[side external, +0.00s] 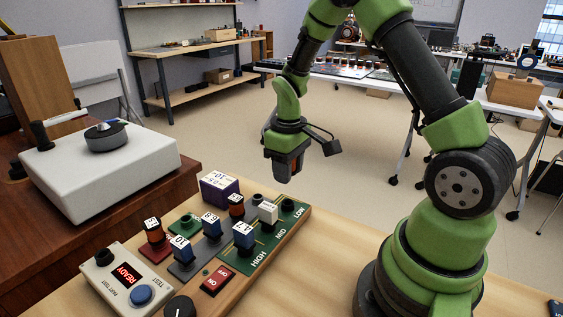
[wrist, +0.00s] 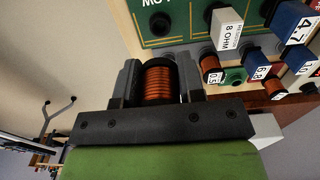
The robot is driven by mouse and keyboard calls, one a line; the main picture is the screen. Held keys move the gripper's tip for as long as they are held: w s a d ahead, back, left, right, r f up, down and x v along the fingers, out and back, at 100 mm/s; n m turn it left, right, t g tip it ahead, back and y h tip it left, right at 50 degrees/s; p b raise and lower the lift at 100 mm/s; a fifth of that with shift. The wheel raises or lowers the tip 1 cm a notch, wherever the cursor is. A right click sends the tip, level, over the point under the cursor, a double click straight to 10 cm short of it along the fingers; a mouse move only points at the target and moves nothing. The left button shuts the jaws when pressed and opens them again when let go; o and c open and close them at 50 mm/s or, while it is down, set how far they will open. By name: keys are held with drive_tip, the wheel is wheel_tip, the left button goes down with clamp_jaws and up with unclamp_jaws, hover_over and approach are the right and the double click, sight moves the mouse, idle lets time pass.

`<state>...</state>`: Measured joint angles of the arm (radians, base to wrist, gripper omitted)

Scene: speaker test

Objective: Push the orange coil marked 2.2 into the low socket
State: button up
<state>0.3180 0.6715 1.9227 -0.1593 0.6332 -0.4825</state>
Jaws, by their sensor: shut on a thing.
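My gripper (wrist: 159,72) is shut on an orange coil (wrist: 158,88) with dark ends, held between the two fingers in the wrist view. No marking on this coil is readable. In the side view my gripper (side external: 285,172) hangs in the air above and beyond the far end of the board, and the coil is hardly visible there. The low socket (side external: 288,204) is a dark round socket by the word LOW, empty. It also shows in the wrist view (wrist: 160,24), ahead of the coil and apart from it.
The white 8 ohm block (side external: 267,213) stands at MID and a blue 4.7 part (side external: 243,237) at HIGH. Other coils and blue parts stand left of the board. A purple box (side external: 219,187), a red ON switch (side external: 217,281) and a READY tester (side external: 130,278) are nearby.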

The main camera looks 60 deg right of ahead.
drive_tip(key=shift+f, duration=2.9)
drive_tip(key=shift+f, duration=1.1)
drive_tip(key=o, duration=1)
drive_tip(key=shift+c, duration=0.2)
drive_tip(key=shift+r, duration=3.8)
drive_tip(key=shift+r, duration=0.1)
